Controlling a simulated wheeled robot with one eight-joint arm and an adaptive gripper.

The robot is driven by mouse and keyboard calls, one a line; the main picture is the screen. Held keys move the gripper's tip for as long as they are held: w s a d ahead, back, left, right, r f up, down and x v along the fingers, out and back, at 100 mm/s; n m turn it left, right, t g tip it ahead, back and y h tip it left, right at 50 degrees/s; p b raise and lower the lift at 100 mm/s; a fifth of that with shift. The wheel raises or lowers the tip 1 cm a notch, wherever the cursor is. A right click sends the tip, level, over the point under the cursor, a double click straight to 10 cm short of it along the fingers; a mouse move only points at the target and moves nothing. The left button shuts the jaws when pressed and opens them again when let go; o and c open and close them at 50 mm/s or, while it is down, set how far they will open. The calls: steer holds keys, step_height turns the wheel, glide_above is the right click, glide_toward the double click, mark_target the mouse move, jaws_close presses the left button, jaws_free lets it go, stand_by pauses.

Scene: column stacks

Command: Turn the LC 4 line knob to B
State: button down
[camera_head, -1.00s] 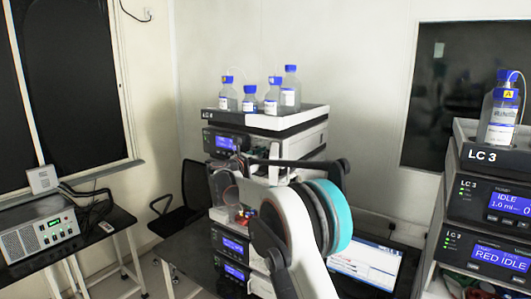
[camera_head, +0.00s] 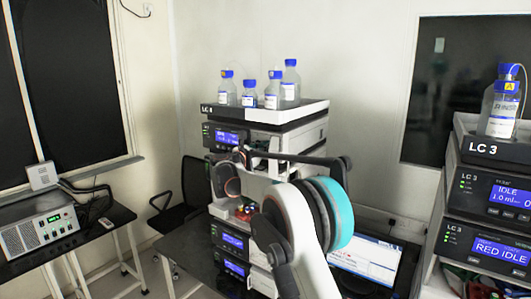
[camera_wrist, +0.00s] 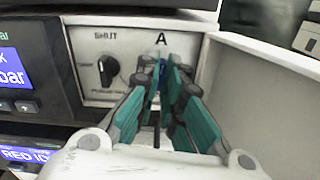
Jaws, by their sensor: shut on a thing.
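The LC 4 stack (camera_head: 262,115) stands in the middle of the head view, with my arm in front of its lower modules. In the wrist view, my gripper (camera_wrist: 158,64) is at the white valve panel (camera_wrist: 91,40), its teal-padded fingers shut on a small knob below a large letter A. Only a bit of blue of the line knob (camera_wrist: 142,65) shows between the fingertips; its pointer is hidden. To the left, a separate black knob (camera_wrist: 106,70) sits under the word SHUT, apart from my fingers. In the head view my fingertips cannot be made out.
A white side wall (camera_wrist: 262,62) stands close to the right of my fingers. A blue display (camera_wrist: 14,72) is at the left. Blue-capped bottles (camera_head: 290,82) stand on top of the stack.

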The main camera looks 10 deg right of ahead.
steer(key=shift+m, duration=0.5)
steer(key=c, duration=2)
jaws_free()
steer(key=v, duration=1.2)
